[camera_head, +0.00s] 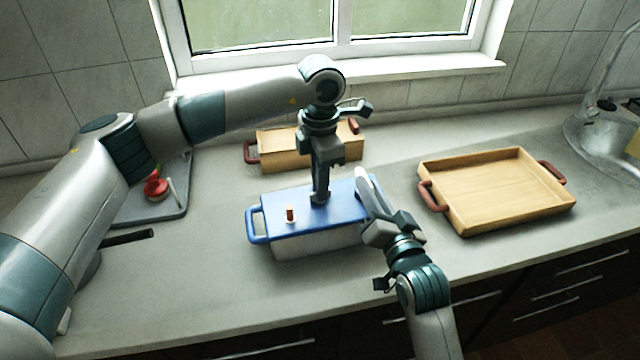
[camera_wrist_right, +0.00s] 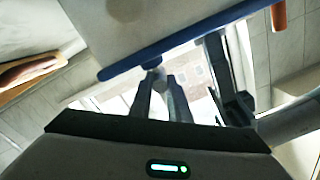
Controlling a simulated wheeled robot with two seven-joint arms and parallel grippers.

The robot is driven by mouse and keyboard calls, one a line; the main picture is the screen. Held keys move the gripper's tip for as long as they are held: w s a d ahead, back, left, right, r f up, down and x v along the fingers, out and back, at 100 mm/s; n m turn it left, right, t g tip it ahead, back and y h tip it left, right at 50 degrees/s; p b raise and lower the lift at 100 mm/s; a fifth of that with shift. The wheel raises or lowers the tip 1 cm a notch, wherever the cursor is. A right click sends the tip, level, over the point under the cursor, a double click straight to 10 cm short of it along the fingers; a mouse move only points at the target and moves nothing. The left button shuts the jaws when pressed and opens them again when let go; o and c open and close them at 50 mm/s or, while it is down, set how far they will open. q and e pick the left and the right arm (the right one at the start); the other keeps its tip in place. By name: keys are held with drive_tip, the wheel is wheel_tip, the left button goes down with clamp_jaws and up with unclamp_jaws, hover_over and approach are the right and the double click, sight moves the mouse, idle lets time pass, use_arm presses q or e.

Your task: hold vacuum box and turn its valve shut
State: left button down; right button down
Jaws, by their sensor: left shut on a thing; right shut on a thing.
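The vacuum box (camera_head: 300,243) has a pale grey body and a blue lid (camera_head: 270,217) with a blue handle (camera_head: 257,225) at its left end. A small orange-red knob on a white base (camera_head: 290,215) stands on the lid. My left gripper (camera_head: 320,198) points straight down at the lid's middle, shut on what seems to be the valve, which its fingers hide. My right gripper (camera_head: 364,180) is at the box's right end, shut on the handle there, mostly hidden. The right wrist view shows its fingers (camera_wrist_right: 160,82) at the blue edge (camera_wrist_right: 150,59).
A wooden box (camera_head: 285,152) with red-brown handles stands behind, close to my left gripper. An empty wooden tray (camera_head: 495,190) is at right. A grey board (camera_head: 165,205) with a red item (camera_head: 156,186) is at left, partly behind my left arm.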

use_arm(q)
drive_tip(key=n, duration=0.8)
drive_tip(key=shift+n, duration=0.3)
drive_tip(key=n, duration=0.4)
drive_tip(key=shift+n, duration=2.2)
drive_tip(key=c, duration=1.8)
unclamp_jaws()
drive_tip(key=shift+c, duration=0.2)
drive_tip(key=shift+r, duration=0.1)
wheel_tip(320, 180, up, 12)
